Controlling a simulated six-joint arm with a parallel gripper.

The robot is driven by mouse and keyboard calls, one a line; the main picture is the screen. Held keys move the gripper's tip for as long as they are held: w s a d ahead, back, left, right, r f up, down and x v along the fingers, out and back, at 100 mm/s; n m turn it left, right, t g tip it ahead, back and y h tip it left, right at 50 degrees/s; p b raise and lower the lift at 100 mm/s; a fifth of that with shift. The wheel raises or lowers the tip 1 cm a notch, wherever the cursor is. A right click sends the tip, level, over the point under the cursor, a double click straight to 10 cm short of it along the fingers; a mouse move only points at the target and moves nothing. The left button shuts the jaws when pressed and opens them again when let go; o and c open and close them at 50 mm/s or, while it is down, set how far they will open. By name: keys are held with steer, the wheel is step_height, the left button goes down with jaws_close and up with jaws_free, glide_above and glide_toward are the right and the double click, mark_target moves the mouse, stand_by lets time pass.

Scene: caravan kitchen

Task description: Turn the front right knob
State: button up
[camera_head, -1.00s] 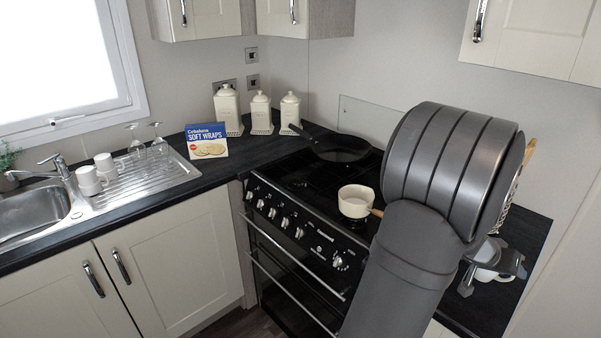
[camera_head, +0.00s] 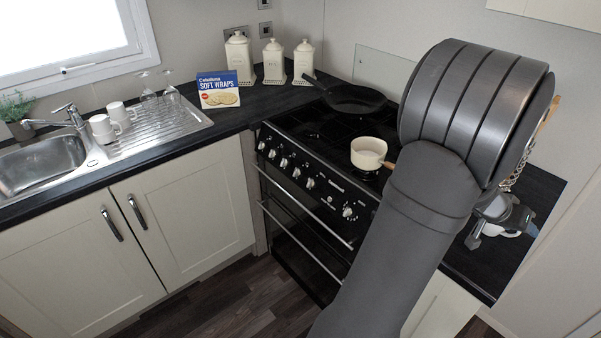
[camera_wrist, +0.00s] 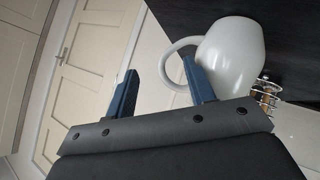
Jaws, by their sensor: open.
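The cooker (camera_head: 300,205) has a black front panel with a row of silver knobs. The rightmost knob (camera_head: 347,212) sits apart from the others, near the panel's right end, and is in plain view. My gripper (camera_head: 500,230) is far to the right of it, over the dark worktop, partly hidden behind my arm. In the wrist view my gripper (camera_wrist: 160,72) has its two blue fingers apart, with nothing clearly held. A white mug (camera_wrist: 230,55) is close to the right finger, its handle reaching towards the gap. Contact cannot be told. No knob shows in the wrist view.
A cream saucepan (camera_head: 368,152) stands on the hob with its handle towards my arm. A dark frying pan (camera_head: 353,98) is at the back. A wire rack (camera_head: 517,172) is behind my arm. The floor (camera_head: 240,300) before the cooker is clear.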

steer(key=shift+s+a+r, duration=0.15)
steer(key=shift+a+r, duration=0.05)
steer(key=shift+r, duration=0.15)
steer(key=w+a+r+m+t, duration=0.2)
steer(key=w+a+r, duration=0.4)
steer(key=w+a, duration=0.45)
steer(key=n+t, duration=0.2)
steer(key=t, duration=0.4)
glide_toward(296, 169)
steer(key=shift+y, duration=0.3)
steer(key=x, duration=0.9)
steer(key=shift+d+r, duration=0.1)
steer(key=shift+d, duration=0.05)
steer(key=shift+c, duration=0.4)
